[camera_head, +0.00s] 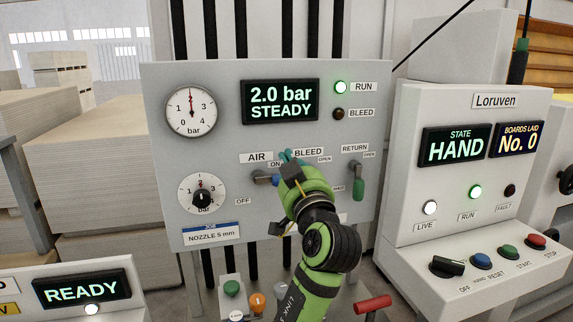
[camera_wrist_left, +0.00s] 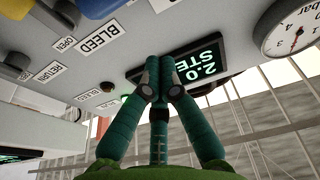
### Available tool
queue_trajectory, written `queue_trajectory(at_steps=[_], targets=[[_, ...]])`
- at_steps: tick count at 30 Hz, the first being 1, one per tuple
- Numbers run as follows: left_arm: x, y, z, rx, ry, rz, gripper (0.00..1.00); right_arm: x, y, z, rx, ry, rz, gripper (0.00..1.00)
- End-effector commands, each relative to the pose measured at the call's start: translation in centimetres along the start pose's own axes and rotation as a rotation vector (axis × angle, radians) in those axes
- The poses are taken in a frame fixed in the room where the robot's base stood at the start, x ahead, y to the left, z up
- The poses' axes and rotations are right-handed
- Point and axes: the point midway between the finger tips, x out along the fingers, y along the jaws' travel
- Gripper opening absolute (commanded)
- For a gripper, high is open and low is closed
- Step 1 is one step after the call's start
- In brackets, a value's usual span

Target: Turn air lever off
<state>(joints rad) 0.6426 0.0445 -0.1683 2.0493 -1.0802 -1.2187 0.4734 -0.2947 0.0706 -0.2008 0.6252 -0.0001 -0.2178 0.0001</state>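In the head view the air lever (camera_head: 266,179) has a blue handle that lies about level, pointing right from its pivot under the AIR and ON labels. The OFF label (camera_head: 243,201) is lower left of it. My left gripper (camera_head: 287,156) is in front of the panel, just right of and above this lever, and hides the bleed lever. In the left wrist view its teal fingertips (camera_wrist_left: 159,78) are together with nothing visible between them. My right gripper is not in view.
The panel display (camera_head: 280,102) reads 2.0 bar STEADY and the RUN lamp (camera_head: 341,87) is lit. The green return lever (camera_head: 358,188) hangs down right of my wrist. A regulator knob (camera_head: 202,198) is at left. The Loruven console (camera_head: 467,150) stands at right, showing HAND.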

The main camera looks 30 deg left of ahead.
Motion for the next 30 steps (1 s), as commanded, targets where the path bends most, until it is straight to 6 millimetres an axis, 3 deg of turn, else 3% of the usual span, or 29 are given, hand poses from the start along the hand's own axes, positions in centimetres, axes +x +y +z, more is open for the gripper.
queue_trajectory(at_steps=[3,9,23,30], targets=[[0.3,0.0,2.1,0.008,-0.003,0.001,0.00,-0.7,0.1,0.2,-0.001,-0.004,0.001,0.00],[0.7,0.0,3.7,0.003,-0.001,0.001,0.00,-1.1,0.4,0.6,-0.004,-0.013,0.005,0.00],[0.7,0.1,4.0,0.009,-0.001,0.003,0.00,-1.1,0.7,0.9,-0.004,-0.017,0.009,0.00],[1.3,0.9,4.3,0.102,-0.001,0.023,0.00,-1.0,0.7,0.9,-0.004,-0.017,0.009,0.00]])
